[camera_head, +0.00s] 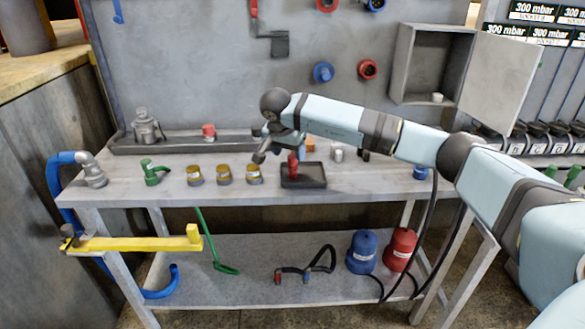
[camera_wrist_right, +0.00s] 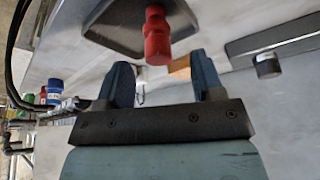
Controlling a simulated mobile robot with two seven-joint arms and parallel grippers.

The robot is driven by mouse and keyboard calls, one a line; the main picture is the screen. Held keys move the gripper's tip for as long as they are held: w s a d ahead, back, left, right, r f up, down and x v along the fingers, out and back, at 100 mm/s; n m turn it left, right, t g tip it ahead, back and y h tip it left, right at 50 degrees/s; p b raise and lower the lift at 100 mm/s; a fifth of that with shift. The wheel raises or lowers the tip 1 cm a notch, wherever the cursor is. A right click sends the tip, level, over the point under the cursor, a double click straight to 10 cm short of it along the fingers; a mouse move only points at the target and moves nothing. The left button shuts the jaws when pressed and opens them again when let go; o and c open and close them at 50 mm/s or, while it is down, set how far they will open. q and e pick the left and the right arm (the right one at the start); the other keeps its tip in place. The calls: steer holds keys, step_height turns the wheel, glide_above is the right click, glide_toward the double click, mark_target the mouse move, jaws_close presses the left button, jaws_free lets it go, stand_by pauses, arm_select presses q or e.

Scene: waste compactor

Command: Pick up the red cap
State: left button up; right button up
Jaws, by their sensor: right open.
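A red upright piece (camera_head: 293,165) stands in a small dark tray (camera_head: 303,182) on the bench; it also shows in the right wrist view (camera_wrist_right: 157,38). A second red piece (camera_head: 208,131) sits farther back on the long grey tray. I cannot tell for sure which one is the red cap. My right gripper (camera_head: 276,154) is open and empty, close to the piece in the dark tray. In the right wrist view, the red piece lies just beyond the gap between the fingers (camera_wrist_right: 160,68), apparently apart from them. My left gripper is not in view.
Several brass-coloured caps (camera_head: 224,175) stand left of the dark tray, with a green valve (camera_head: 153,173) beyond. An orange block (camera_head: 309,143) and a small metal cylinder (camera_head: 337,152) stand behind right. An open wall box (camera_head: 430,65) hangs above my right arm.

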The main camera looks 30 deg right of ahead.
mark_target(291, 157)
steer(key=b+x, duration=0.1)
steer(key=x, duration=0.4)
steer(key=shift+s+f, duration=0.15)
steer(key=shift+f, duration=0.05)
steer(key=c, duration=1)
